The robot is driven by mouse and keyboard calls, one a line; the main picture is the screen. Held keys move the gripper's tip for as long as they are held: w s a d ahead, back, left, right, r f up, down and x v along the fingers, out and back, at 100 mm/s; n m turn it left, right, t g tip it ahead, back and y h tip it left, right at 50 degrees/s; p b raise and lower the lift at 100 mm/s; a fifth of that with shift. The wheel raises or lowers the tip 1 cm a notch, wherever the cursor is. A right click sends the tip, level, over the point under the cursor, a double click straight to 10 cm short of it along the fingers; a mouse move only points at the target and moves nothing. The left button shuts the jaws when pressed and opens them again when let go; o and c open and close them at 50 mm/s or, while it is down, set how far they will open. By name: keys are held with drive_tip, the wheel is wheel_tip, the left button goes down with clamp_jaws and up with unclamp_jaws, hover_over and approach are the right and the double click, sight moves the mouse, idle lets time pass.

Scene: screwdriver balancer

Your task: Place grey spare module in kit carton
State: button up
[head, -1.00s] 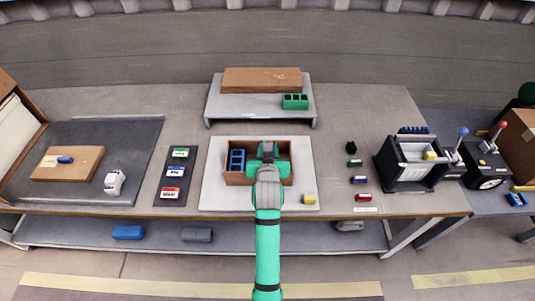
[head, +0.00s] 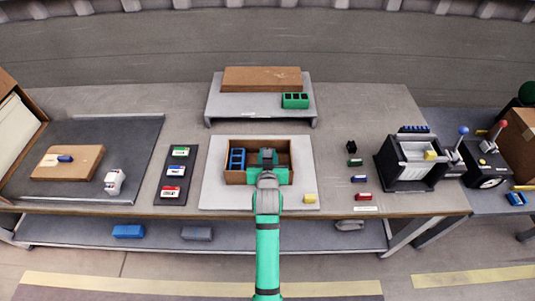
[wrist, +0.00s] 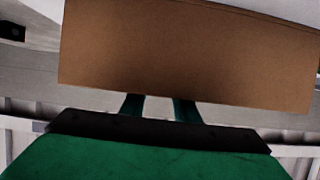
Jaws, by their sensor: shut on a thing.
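The open brown kit carton (head: 235,178) stands on a light grey mat on the bench, with a blue module (head: 237,159) in its left end. My gripper (head: 266,157) is over or inside the carton, right of the blue module. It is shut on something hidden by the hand. In the wrist view a brown panel (wrist: 190,55) covers the fingertips; only the finger bases show below it. A grey module (head: 197,233) lies on the lower shelf next to a blue one (head: 128,232). I cannot tell whether it is the spare.
A yellow block (head: 310,198) lies at the mat's right corner. A raised grey shelf (head: 230,104) behind holds a brown box and a green module (head: 295,100). A dark label tray (head: 174,177) is on the left; small coloured blocks and a black machine (head: 412,160) are right.

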drive_tip(key=o, duration=1.1)
drive_tip(key=shift+o, duration=0.2)
drive_tip(key=shift+r, duration=0.15)
drive_tip(key=shift+r, duration=0.3)
drive_tip(key=v, duration=1.2)
drive_tip(key=s+f, duration=0.4)
drive_tip(key=s, duration=0.5)
drive_tip(key=s+f, duration=0.4)
drive_tip(key=s, duration=0.5)
drive_tip(key=s+r+t, duration=0.1)
drive_tip(key=s+r, duration=0.1)
drive_tip(key=s, duration=0.7)
drive_tip(key=s+r, duration=0.2)
drive_tip(key=s, duration=0.8)
drive_tip(key=shift+t, duration=0.4)
